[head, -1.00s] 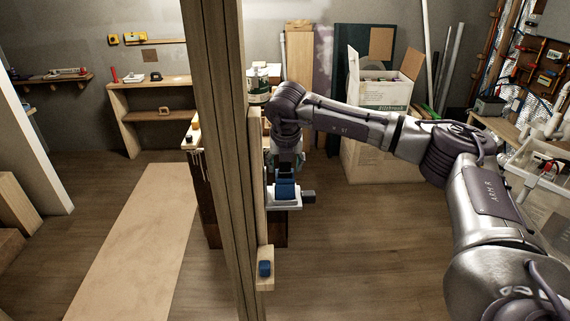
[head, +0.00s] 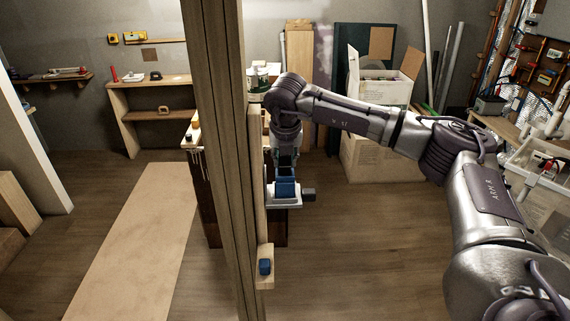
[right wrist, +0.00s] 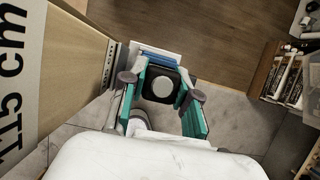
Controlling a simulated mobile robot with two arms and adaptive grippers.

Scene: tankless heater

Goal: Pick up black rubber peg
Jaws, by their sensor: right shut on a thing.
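My right gripper (head: 287,172) points down beside the near wooden post, just above a blue block (head: 286,188) on a small white ledge. In the right wrist view, my right gripper's teal fingers (right wrist: 163,100) stand on either side of a black square piece (right wrist: 162,86) with a pale round spot. This piece looks like the black rubber peg, and the fingers are shut on it. A blue and white edge (right wrist: 160,56) shows just beyond. The fingers partly hide the piece's sides. My left gripper is not in view.
The tall wooden post (head: 221,150) stands close to the left of my right arm. A blue piece (head: 264,267) sits on a wooden block low on it.

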